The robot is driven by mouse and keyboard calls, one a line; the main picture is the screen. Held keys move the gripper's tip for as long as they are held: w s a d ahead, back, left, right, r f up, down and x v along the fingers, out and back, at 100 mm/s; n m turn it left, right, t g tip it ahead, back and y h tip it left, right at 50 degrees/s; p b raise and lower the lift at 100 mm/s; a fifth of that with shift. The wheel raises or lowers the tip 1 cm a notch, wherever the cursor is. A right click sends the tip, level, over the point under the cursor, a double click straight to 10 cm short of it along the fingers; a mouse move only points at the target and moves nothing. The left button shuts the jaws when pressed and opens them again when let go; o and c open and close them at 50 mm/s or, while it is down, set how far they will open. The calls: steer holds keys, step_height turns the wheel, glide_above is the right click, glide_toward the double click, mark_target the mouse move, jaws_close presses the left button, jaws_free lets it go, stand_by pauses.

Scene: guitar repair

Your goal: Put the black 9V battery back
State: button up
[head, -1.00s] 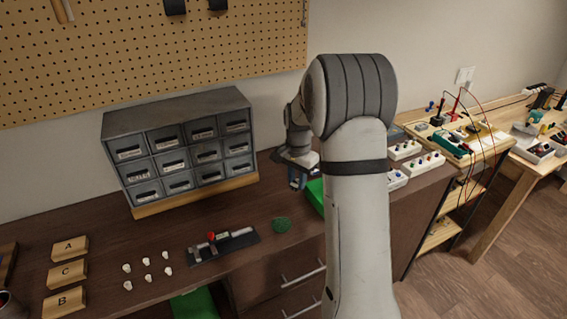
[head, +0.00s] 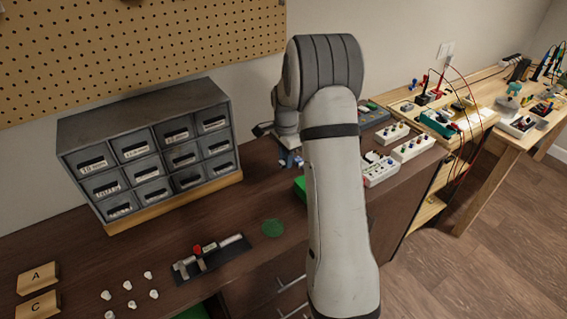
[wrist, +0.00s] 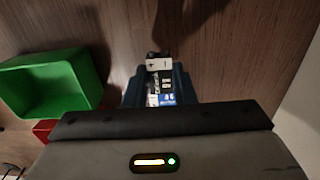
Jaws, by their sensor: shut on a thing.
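My gripper (wrist: 160,88) is shut on a small battery (wrist: 159,82) with a black body, a white band and printed markings. In the wrist view the battery stands out between the dark blue fingers, over brown wood. I cannot tell whether its far end touches the wood. In the head view my gripper (head: 291,160) is near the back of the bench, right of the drawer cabinet and partly hidden by my arm. The battery cannot be made out there.
A green bin (wrist: 55,82) and a red object (wrist: 44,130) are left of my gripper in the wrist view. The grey drawer cabinet (head: 150,158) stands left in the head view. White pedal-like boxes (head: 413,146) are to the right.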

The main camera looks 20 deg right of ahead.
steer(key=shift+f, duration=1.3)
steer(key=shift+f, duration=0.2)
steer(key=o, duration=1)
steer(key=shift+r, duration=0.1)
step_height(320, 180, up, 12)
steer(key=s+a+r+n+t, duration=0.1)
steer(key=s+a+r+n, duration=0.3)
steer(key=s, duration=0.4)
steer(key=s+a+r+n, duration=0.4)
steer(key=s, duration=0.3)
steer(key=s+a+n, duration=0.1)
steer(key=s+n, duration=0.1)
steer(key=s, duration=0.3)
steer(key=s+a+f+n+t, duration=0.1)
steer(key=s+a+n, duration=0.1)
steer(key=s, duration=0.3)
steer(key=s+a+f+n, duration=0.1)
steer(key=s+n, duration=0.2)
steer(key=s, duration=0.2)
steer(key=shift+s+a+f+n+t+b, duration=0.2)
steer(key=shift+s+a+n+t+b, duration=0.1)
steer(key=shift+s+a+n+t, duration=0.1)
